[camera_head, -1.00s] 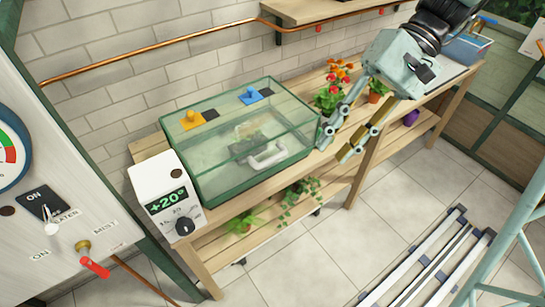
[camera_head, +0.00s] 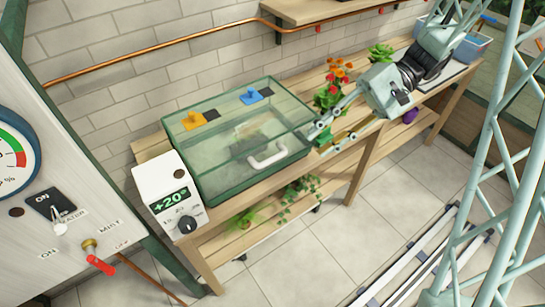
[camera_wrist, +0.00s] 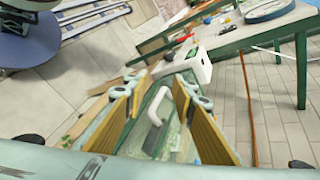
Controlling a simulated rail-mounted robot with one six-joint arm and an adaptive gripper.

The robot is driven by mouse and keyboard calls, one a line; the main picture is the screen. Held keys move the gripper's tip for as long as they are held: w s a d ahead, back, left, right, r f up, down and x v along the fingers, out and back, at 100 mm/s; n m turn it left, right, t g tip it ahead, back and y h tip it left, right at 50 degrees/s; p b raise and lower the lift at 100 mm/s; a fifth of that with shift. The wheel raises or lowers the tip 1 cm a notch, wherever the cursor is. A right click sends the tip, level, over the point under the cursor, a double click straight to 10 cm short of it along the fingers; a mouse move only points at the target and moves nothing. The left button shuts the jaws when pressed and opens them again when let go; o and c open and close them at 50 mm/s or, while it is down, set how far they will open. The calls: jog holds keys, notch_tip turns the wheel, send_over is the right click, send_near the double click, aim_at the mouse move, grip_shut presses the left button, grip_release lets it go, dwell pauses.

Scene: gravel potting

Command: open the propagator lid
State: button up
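The propagator (camera_head: 215,190) is a green-framed clear box on the wooden bench. Its clear lid (camera_head: 225,120) looks closed, with a white handle (camera_head: 268,157) at the front. My gripper (camera_head: 321,139) is just right of the propagator, its fingers pointing left towards it. In the wrist view my gripper (camera_wrist: 160,88) has its yellow-padded fingers spread apart. The white handle (camera_wrist: 157,92) shows in the gap between them, farther off, and I see no contact.
A blue knob (camera_head: 250,97) and an orange knob (camera_head: 193,120) sit on the lid. A white +20° controller (camera_head: 166,197) stands at the propagator's left. Potted red flowers (camera_head: 333,88) stand close behind my gripper. Plants fill part of the lower shelf.

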aim_at(280, 156)
jog(key=w+f+m+t+y+p, duration=0.1)
jog(key=w+f+y+p, duration=0.1)
jog(key=w+f+y, duration=0.2)
jog(key=shift+w+d+f+m, duration=0.15)
jog(key=shift+w+f+m, duration=0.15)
jog(key=shift+w+f, duration=1.15)
jog(key=shift+s+f, duration=0.35)
jog(key=shift+s, duration=0.05)
jog(key=shift+b+x, duration=0.5)
jog(key=shift+x, duration=6.4)
jog(key=shift+c, duration=0.3)
grip_shut()
